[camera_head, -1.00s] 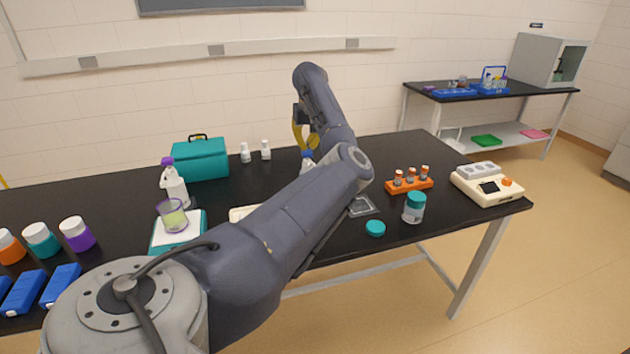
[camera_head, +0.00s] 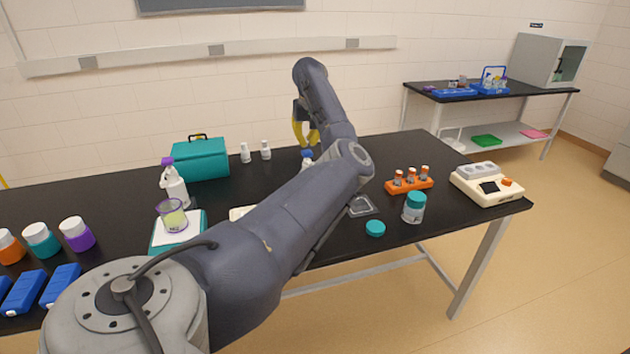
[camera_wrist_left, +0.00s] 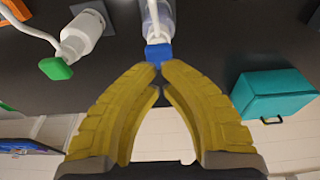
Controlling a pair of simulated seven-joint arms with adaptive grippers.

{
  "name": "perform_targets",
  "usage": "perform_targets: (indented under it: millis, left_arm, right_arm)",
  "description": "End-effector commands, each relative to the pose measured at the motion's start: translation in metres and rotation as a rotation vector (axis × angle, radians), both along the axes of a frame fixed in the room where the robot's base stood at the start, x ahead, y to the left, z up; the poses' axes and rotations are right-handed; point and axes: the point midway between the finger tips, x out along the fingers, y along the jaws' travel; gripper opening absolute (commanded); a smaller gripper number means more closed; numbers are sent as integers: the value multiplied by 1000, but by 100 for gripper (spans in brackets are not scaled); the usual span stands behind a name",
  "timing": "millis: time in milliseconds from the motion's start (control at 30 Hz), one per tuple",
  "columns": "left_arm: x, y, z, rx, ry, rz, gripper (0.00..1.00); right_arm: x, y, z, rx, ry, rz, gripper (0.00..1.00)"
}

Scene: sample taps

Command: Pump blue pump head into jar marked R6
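The blue pump head (camera_head: 307,154) tops a pale bottle that is mostly hidden behind my left arm in the head view. In the left wrist view the same blue pump head (camera_wrist_left: 158,53) sits right at the yellow fingertips. My left gripper (camera_head: 306,143) is above it, its tips (camera_wrist_left: 161,67) drawn close together; I cannot tell whether they touch the head. A clear cup with a purple rim (camera_head: 171,215) stands on a teal-and-white scale; its mark is too small to read. No R6 mark is legible. My right gripper is out of view.
A bottle with a green pump head (camera_wrist_left: 55,68) stands near the blue one. A teal box (camera_head: 201,160) and a purple-topped bottle (camera_head: 174,185) are at left. A teal-lidded jar (camera_head: 414,208) and an orange vial rack (camera_head: 409,185) are at right. My arm hides the table's middle.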

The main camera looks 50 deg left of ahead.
Motion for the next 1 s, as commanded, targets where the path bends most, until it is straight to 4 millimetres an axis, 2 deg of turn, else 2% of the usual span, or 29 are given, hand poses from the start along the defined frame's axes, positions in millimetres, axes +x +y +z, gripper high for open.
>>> perform_targets:
  millis: [1000]
  left_arm:
    - [0,0,-30,0,1,-1,0]
  right_arm:
    - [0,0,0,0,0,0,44]
